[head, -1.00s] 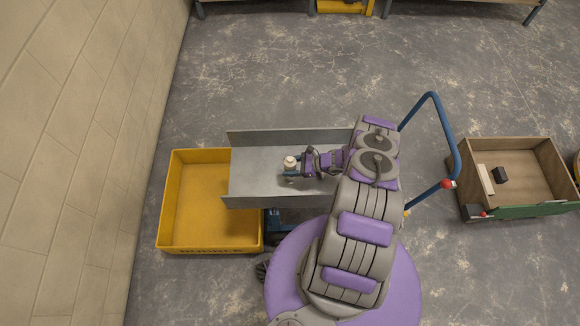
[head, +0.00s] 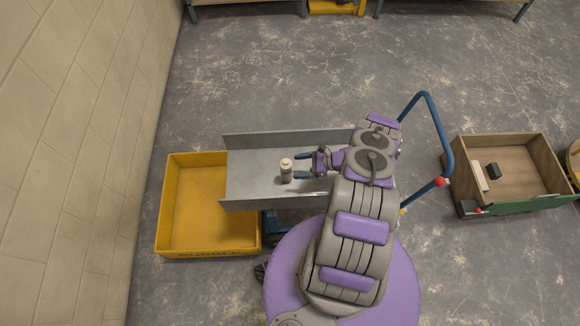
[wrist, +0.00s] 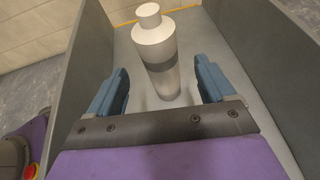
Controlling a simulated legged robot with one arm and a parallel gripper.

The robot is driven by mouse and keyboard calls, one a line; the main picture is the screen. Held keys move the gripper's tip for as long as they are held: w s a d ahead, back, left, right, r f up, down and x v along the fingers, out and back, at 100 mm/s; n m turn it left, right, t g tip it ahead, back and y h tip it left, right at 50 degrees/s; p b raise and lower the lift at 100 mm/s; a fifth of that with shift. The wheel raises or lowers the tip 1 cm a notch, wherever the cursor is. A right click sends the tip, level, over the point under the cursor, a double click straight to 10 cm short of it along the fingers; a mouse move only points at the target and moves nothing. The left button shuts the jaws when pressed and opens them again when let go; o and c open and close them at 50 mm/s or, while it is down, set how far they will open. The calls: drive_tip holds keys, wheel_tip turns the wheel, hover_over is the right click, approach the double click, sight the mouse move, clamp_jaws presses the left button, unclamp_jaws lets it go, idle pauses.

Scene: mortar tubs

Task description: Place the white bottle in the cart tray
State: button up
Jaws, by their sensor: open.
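The white bottle (head: 286,170) stands upright on the floor of the grey cart tray (head: 250,178). In the wrist view the bottle (wrist: 158,58) is white with a grey band and a narrow neck, just ahead of the fingers. My gripper (head: 301,165) is open and empty, just to the right of the bottle in the head view. In the wrist view its blue fingers (wrist: 163,88) are spread wide, and the bottle is not gripped. The tray's side walls (wrist: 261,60) rise on both sides of my gripper. My arm covers the right part of the tray.
A yellow tub (head: 165,208) stands at the tray's left end, lettered on its front. A wooden box (head: 528,139) with small items is at the right, past the blue cart handle (head: 437,125). A block wall (head: 70,150) bounds the left. Floor behind the cart is clear.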

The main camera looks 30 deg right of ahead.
drive_tip(key=v, duration=0.5)
drive_tip(key=w+a+r+n+g, duration=0.25)
drive_tip(key=w+r, duration=0.25)
drive_tip(key=r, duration=0.5)
drive_tip(key=s+a+r+n+g+h, duration=0.1)
drive_tip(key=a+r+n+g, duration=0.35)
drive_tip(key=r, duration=0.85)
drive_tip(key=s+a+r+n+g, duration=0.1)
drive_tip(key=a+r+n, duration=0.5)
drive_tip(key=a+r, duration=0.45)
drive_tip(key=s+a+r+n+g+h, duration=0.1)
drive_tip(key=s+a+r+n+h, duration=0.15)
drive_tip(key=s+r, duration=0.4)
drive_tip(key=s+a+r+n+g+h, duration=0.1)
drive_tip(key=s+a+r+n+h, duration=0.15)
drive_tip(key=s+r, duration=0.45)
drive_tip(key=s+d+r+n+h, duration=0.1)
drive_tip(key=s+r+n+h, duration=0.2)
drive_tip(key=s, duration=0.5)
drive_tip(key=s+d+r+n+t+h, duration=0.1)
drive_tip(key=s+d+r+n+h, duration=0.1)
drive_tip(key=s, duration=0.6)
drive_tip(key=shift+s+d+r+n+t+h+p, duration=0.15)
drive_tip(key=shift+d+r+n+t+h+p, duration=0.15)
drive_tip(key=shift+r+n+h+p, duration=0.1)
